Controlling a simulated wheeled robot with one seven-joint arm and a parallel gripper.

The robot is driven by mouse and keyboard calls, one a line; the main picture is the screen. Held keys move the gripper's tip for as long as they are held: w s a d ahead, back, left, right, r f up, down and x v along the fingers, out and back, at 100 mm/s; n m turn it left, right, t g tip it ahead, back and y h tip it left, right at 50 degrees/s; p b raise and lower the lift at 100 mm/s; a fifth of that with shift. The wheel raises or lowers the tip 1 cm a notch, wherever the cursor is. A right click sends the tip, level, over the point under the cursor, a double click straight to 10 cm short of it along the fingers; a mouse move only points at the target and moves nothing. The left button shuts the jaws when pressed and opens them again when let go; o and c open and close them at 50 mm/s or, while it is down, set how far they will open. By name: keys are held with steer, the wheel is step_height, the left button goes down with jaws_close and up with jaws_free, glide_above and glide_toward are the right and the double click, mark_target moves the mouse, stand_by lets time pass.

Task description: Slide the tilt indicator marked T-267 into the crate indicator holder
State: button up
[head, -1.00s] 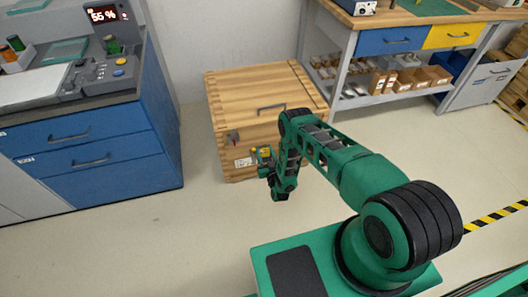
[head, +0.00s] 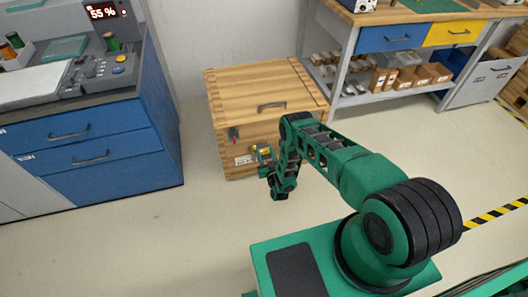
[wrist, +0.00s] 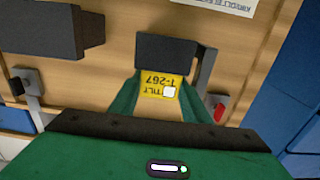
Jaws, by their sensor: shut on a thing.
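The yellow tilt indicator (wrist: 162,86), with TILT and T-267 printed upside down in the wrist view, sits between the green fingers of my gripper (wrist: 158,100). My gripper is shut on it, close in front of the wooden crate (head: 222,100). The indicator also shows as a small yellow patch in the head view (head: 264,150). A dark block (wrist: 180,55) is just beyond the indicator's far edge, and a second dark block (wrist: 50,30) is at the upper left. I cannot tell which part is the holder, or whether the indicator touches it.
A grey bracket with a red piece (wrist: 219,112) stands right of the indicator in the wrist view. A white printed label (head: 244,159) is on the crate's front. A blue drawer cabinet (head: 95,140) is left of the crate, and a workbench with shelves (head: 400,42) is right.

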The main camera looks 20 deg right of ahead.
steer(key=shift+f, duration=0.15)
steer(key=o, duration=1.2)
steer(key=s, duration=1)
steer(key=shift+s+d+f, duration=0.1)
steer(key=shift+s, duration=0.3)
